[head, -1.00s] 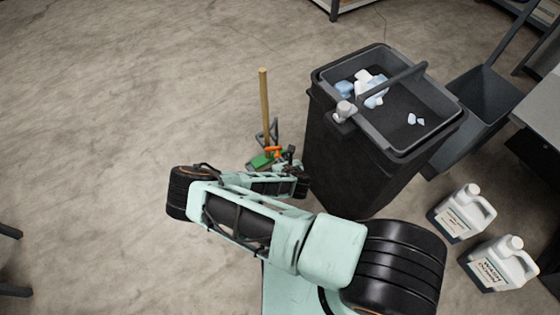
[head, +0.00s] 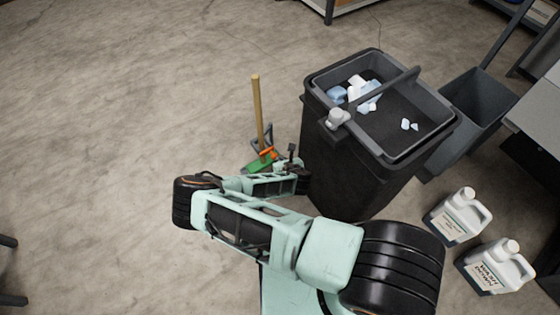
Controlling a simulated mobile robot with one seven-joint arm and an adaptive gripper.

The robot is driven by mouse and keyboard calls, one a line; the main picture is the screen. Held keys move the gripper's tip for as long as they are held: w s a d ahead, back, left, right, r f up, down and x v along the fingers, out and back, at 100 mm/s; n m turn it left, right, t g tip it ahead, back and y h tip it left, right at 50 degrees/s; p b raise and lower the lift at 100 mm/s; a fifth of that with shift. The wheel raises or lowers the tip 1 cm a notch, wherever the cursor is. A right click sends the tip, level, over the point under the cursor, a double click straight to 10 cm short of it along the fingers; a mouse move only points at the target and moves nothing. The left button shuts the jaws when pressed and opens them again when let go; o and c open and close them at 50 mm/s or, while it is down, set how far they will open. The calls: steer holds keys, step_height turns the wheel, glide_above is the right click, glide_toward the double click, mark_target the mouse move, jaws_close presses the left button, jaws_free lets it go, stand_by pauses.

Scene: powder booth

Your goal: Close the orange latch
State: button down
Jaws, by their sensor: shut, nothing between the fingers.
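The orange latch (head: 271,154) is a small orange piece low on a tool with an upright wooden handle (head: 257,110). A green part (head: 258,164) lies just below and left of it. Whether the latch stands open or closed is too small to tell. My gripper (head: 291,153) is small and dark at the far end of my pale green arm, close to the right of the latch. It is shut and empty. I cannot tell whether it touches the latch; my wrist hides part of the tool's foot.
A black bin (head: 345,165) with a grey rim and pale scraps inside stands just right of my gripper. A grey bucket-like container (head: 478,105) is behind it. White jugs (head: 459,217) stand on the floor at right.

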stand_by(0.4)
steer(key=shift+s+a, duration=0.45)
steer(key=shift+a, duration=0.15)
steer(key=shift+s, duration=0.1)
